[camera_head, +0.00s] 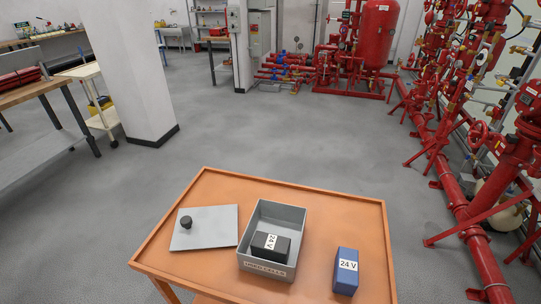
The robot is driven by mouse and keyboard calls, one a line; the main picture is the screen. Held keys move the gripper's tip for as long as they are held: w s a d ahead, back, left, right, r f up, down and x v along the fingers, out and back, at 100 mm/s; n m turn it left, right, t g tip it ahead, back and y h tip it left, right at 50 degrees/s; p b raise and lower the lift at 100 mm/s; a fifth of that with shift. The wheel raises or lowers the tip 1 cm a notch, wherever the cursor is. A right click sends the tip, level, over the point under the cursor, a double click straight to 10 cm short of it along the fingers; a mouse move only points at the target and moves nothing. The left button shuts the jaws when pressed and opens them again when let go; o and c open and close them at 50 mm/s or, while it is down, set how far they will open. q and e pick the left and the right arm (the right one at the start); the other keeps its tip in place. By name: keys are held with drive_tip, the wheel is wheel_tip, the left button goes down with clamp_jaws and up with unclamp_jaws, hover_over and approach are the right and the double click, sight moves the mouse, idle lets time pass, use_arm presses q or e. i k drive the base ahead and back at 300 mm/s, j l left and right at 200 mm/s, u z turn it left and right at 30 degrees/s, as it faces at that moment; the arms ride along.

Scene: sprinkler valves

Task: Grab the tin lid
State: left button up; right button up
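The tin lid (212,227) is a flat grey plate with a black knob (186,222) near its left side. It lies on the left part of the orange table. Just to its right stands an open grey tin (285,213) with a label on its front wall. A black block marked 24 V (270,246) sits inside the tin. Neither of my grippers shows in the head view.
The orange cart-like table (345,214) has bare top behind the lid and tin. A blue block marked 24 V (346,271) stands at its right. Red pipes (462,190) run along the right. A white pillar (133,65) and workbench (35,92) are at left.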

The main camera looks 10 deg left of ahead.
sight(215, 227)
drive_tip(key=k+j+u, duration=0.15)
drive_tip(key=u, duration=0.75)
drive_tip(key=i+j+z, duration=0.15)
drive_tip(key=j+z, duration=0.65)
drive_tip(key=j, duration=0.2)
drive_tip(key=i, duration=0.05)
